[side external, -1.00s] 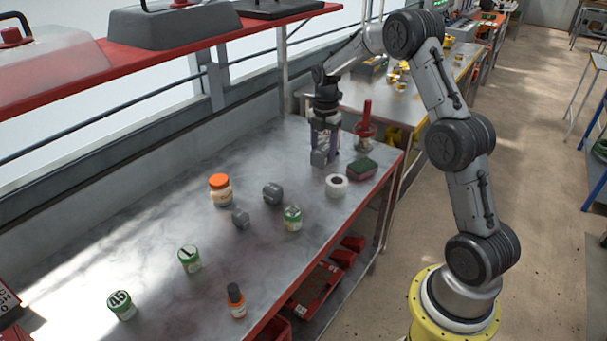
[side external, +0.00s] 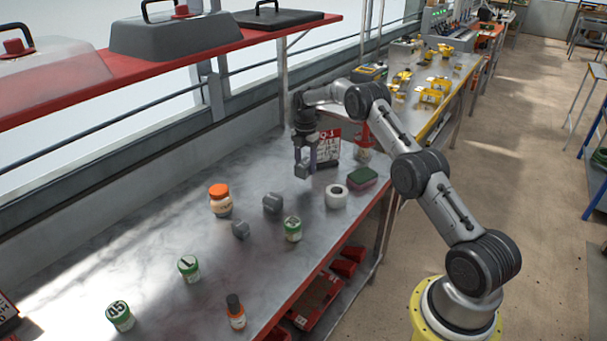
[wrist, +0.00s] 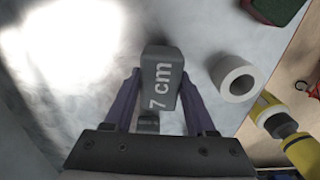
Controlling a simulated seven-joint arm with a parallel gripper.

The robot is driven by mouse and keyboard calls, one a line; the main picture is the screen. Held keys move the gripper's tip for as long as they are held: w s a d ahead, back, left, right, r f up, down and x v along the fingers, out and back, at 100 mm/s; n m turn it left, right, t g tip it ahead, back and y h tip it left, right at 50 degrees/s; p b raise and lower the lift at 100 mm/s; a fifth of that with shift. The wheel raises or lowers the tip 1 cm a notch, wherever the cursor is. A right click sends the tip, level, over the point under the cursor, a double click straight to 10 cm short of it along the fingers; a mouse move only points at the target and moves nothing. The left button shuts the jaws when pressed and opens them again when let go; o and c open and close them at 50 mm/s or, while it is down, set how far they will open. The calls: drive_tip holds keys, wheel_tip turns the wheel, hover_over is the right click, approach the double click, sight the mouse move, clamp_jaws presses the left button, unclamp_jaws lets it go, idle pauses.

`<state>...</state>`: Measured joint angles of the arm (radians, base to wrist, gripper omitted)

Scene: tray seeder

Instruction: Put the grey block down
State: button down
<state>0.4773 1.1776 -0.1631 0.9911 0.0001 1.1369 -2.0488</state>
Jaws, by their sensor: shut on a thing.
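My gripper (side external: 304,162) is shut on a grey block (side external: 301,171) over the far part of the metal bench (side external: 165,225). The side view does not clearly show whether the block touches the bench. Two other grey blocks stand on the bench nearer the camera, a larger one (side external: 272,203) and a smaller one (side external: 240,229).
A white roll (side external: 336,196) and a green-and-red sponge (side external: 362,178) lie right of my gripper. A sign (side external: 328,146) stands behind it. An orange-lidded jar (side external: 220,199), green-lidded jars (side external: 292,229) and an orange bottle (side external: 236,311) stand nearer. The bench left of the gripper is bare.

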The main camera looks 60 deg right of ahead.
drive_tip(key=shift+w+d+f, duration=0.3)
drive_tip(key=shift+w+f, duration=0.25)
drive_tip(key=shift+f, duration=1.65)
drive_tip(key=shift+f, duration=0.1)
drive_tip(key=shift+c, duration=1.1)
unclamp_jaws()
drive_tip(key=shift+f, duration=0.1)
